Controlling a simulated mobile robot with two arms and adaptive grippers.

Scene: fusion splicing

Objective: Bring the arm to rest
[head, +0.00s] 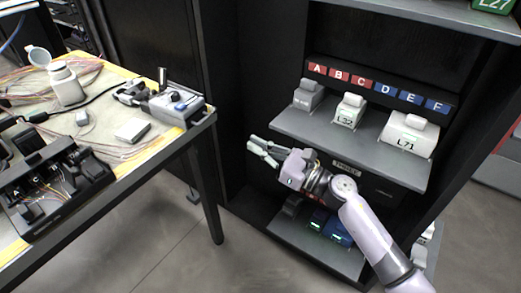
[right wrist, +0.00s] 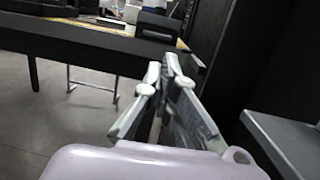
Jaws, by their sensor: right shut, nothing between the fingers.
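My right arm (head: 372,232) comes in from the lower right in the head view. My right gripper (head: 262,150) is in front of the black shelf unit, to the left of its middle shelf and just below that shelf's level, pointing left. It is shut and empty. In the right wrist view the fingers of my right gripper (right wrist: 165,75) meet at their tips, with nothing between them. My left gripper is not in view.
A shelf unit (head: 258,102) has a grey middle shelf (head: 350,150) holding labelled units, L32 (head: 348,112) and L71 (head: 410,134) among them. A lower shelf (head: 300,243) is below. A table (head: 160,133) with splicing gear stands left; floor shows between.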

